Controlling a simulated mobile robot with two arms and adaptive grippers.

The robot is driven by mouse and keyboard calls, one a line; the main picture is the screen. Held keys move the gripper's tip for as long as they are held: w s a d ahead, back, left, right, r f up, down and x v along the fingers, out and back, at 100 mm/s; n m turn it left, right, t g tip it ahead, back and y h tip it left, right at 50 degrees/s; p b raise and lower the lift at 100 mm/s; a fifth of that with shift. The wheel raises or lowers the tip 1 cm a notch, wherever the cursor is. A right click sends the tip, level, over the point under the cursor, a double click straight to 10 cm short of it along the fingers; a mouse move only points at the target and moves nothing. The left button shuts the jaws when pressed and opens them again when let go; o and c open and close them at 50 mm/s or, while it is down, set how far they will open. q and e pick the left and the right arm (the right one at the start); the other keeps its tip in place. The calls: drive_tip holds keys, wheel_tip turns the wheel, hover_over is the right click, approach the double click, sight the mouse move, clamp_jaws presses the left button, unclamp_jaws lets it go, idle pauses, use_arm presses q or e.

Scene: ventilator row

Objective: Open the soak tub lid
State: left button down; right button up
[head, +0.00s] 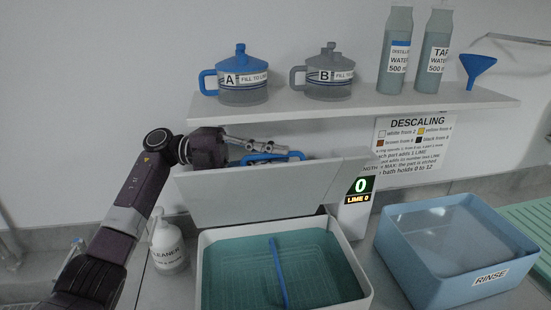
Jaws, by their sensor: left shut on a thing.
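The soak tub (209,268) is a white box with teal liquid inside. Its pale lid (265,190) stands raised at the back, close to upright, and the tub's inside shows. A blue handle (268,158) is at the lid's top edge. My left gripper (280,148) is shut on the blue handle; its fingertips are partly hidden there. A blue bar (277,272) with a wire basket lies in the liquid. My right gripper is out of view.
A blue bin marked RINSE (430,270) stands to the right. A cleaner bottle (169,245) is left of the tub. A shelf (350,112) above the lid holds jug A (240,90), jug B (330,88), water bottles and a blue funnel (478,66).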

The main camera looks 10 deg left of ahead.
use_arm(q)
drive_tip(key=w, duration=0.1)
drive_tip(key=w+a+n+b, duration=0.1)
drive_tip(key=w, duration=0.1)
drive_tip(key=w+r+n+h, duration=0.1)
drive_tip(key=w, duration=0.1)
drive_tip(key=shift+a, duration=0.35)
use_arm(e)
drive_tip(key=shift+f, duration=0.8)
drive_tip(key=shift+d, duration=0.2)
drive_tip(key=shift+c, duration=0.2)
